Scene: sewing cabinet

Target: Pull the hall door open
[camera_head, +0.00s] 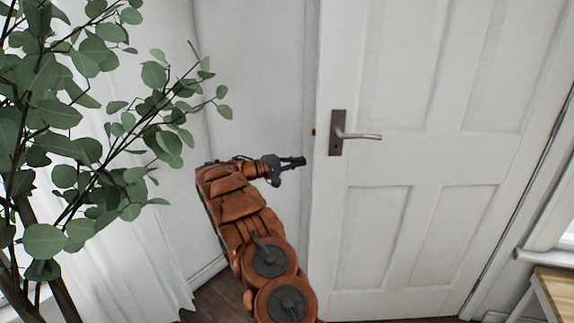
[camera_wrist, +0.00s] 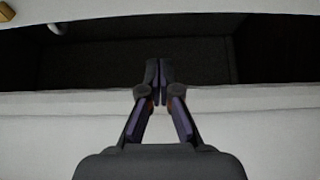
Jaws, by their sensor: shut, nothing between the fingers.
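The white panelled hall door (camera_head: 400,235) fills the right half of the head view. Its lever handle (camera_head: 360,136) sits on a dark plate near the door's left edge, and the lever points right. A small brass-coloured spot shows beside that edge, level with the handle. I cannot tell how far the door stands from its frame. My gripper (camera_head: 303,161) is shut and empty, pointing right, just left of the door edge and a little below the handle. It is not on the handle. In the wrist view the closed fingertips (camera_wrist: 158,70) lie over a pale band and a dark area.
A leafy plant (camera_head: 75,130) stands at the left, its branches reaching toward my arm. A white curtain (camera_head: 120,245) hangs behind it. A wooden-topped piece of furniture (camera_head: 557,292) is at the lower right. Dark wooden floor (camera_head: 222,300) shows below.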

